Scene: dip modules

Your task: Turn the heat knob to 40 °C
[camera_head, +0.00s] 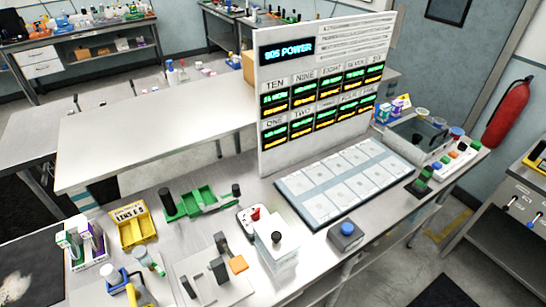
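A white box-shaped unit (277,262) stands at the front middle of the bench, with a dark round knob (276,237) on its top. I cannot tell whether this is the heat knob, and no temperature marks are readable. A small pale device with a red top part (255,213) sits just behind it. A dark grey box with a blue round button (347,228) stands to its right. Neither of my grippers is in view, and nothing is touching these things.
A display board (320,45) reading "POWER" stands upright on the bench, behind a flat gridded panel (338,181). A green rack (196,202), yellow tray (130,229) and grey plate with dark blocks (205,277) crowd the left. A bare white table (150,130) lies behind.

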